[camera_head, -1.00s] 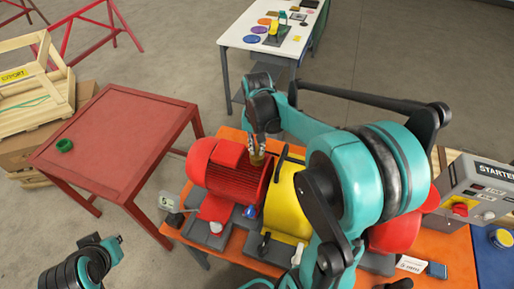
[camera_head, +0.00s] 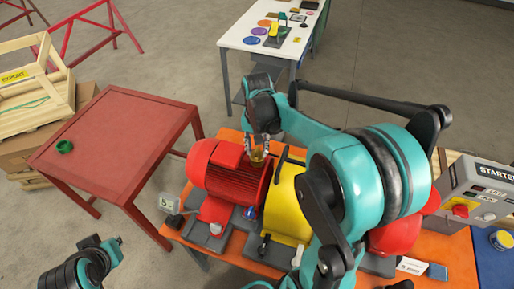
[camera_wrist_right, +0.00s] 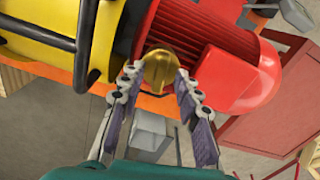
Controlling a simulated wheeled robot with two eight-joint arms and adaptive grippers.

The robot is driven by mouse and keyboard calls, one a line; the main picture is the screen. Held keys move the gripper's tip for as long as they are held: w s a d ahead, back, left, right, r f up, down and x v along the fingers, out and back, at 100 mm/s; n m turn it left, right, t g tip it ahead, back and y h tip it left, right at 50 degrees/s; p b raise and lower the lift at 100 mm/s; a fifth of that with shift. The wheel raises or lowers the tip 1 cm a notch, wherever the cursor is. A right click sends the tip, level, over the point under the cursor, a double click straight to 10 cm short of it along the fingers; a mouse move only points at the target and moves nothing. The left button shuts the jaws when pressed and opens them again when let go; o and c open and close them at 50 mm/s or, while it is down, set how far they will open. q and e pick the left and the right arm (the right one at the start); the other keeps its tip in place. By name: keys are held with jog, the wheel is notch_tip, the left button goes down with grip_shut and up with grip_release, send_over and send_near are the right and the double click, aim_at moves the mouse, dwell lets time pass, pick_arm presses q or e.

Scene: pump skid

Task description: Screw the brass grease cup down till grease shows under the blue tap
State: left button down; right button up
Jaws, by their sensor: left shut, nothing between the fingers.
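The brass grease cup (camera_wrist_right: 158,68) stands on top of the machine, between the red finned motor housing (camera_head: 224,172) and the yellow guard (camera_head: 288,205). My right gripper (camera_head: 257,150) reaches down over it. In the right wrist view, its fingertips (camera_wrist_right: 159,74) lie on either side of the cup, very close to it; I cannot tell whether both touch. The blue tap (camera_head: 250,213) is small, low in front of the red housing; no grease can be made out there. My left gripper (camera_head: 115,243) is shut and empty at lower left, away from the machine.
A red table (camera_head: 115,140) with a green ring (camera_head: 64,147) stands to the left. The starter box (camera_head: 480,190) is at the right. A black handle (camera_wrist_right: 84,45) on the yellow guard stands close beside my right fingers. A white table (camera_head: 245,35) stands behind.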

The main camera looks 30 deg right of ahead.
aim_at(257, 151)
jog(key=shift+r, duration=0.1)
notch_tip(257, 151, up, 12)
dwell(0.5)
dwell(0.8)
notch_tip(257, 151, down, 4)
jog(key=p, duration=0.5)
notch_tip(257, 151, down, 8)
jog(key=shift+f, duration=0.15)
grip_shut()
